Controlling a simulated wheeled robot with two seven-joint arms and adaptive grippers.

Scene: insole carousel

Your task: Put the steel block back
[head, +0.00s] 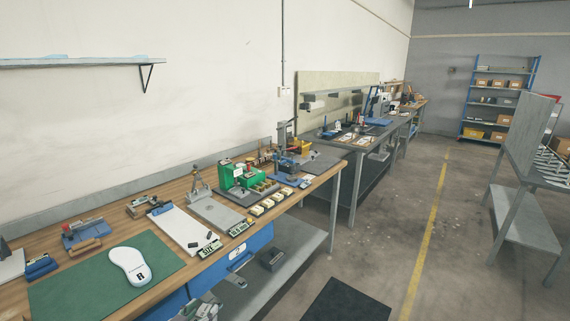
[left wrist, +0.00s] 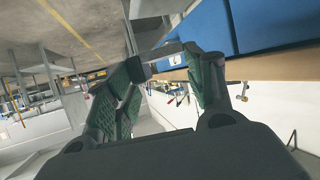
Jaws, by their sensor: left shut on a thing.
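My left gripper (head: 208,303) shows at the bottom of the head view, low in front of the bench's blue front. In the left wrist view its two green-padded fingers (left wrist: 164,70) are shut on a grey piece that looks like the steel block (left wrist: 166,50). The piece spans the gap between the fingertips, and the fingers cover its ends. In the head view I cannot clearly make out the held block. My right gripper is in neither view.
The wooden bench (head: 110,224) carries a green mat (head: 75,285) with a white insole (head: 130,264), a green fixture (head: 238,176) and several small tools. A dark block-like thing (head: 272,259) lies on the grey lower shelf (head: 296,244).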

